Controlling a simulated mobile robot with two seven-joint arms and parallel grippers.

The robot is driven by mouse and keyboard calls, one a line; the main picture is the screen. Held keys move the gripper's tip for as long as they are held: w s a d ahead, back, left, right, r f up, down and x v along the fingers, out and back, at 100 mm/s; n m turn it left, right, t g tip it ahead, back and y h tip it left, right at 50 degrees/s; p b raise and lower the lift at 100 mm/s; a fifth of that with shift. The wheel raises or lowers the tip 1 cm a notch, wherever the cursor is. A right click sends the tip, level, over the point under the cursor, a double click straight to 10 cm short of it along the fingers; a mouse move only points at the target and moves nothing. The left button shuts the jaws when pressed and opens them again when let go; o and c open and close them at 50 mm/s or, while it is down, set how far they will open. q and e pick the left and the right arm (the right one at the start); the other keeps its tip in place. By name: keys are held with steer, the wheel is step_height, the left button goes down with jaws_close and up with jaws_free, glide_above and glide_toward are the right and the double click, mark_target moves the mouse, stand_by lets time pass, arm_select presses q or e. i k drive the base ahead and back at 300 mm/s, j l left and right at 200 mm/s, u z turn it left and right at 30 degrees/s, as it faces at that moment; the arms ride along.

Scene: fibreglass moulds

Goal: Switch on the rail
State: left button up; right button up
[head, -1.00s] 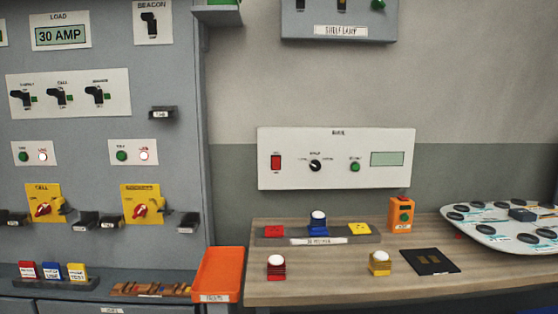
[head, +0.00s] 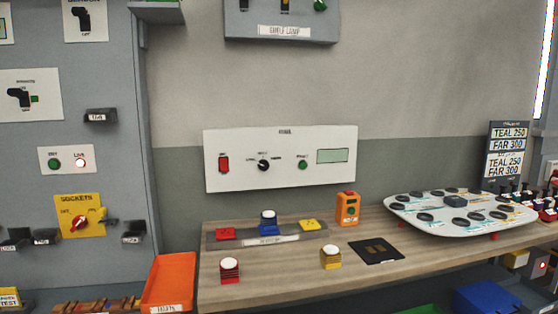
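A white control panel (head: 281,180) is mounted on the wall above the bench; its small title is too blurred to read with certainty. A grey cabinet (head: 112,213) at the left carries a yellow plate labelled SOCKETS (head: 70,204) with a red rotary handle (head: 79,223). Neither of my grippers is in view.
A wooden bench (head: 300,275) runs below the panel. On it are a grey strip with coloured blocks (head: 285,238), an orange box (head: 347,208), a black pad (head: 377,250) and a white board with dark discs (head: 450,226). An orange tray (head: 170,280) stands at the bench's left end.

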mark_target(222, 162)
steer(key=i+l+u, duration=0.1)
steer(key=l, duration=0.3)
steer(key=i+l+u, duration=0.1)
steer(key=l, duration=0.3)
steer(key=i+l+u, duration=0.1)
steer(key=i+l, duration=0.15)
steer(key=l, duration=0.15)
steer(key=i+l+u, duration=0.1)
steer(key=l, duration=0.35)
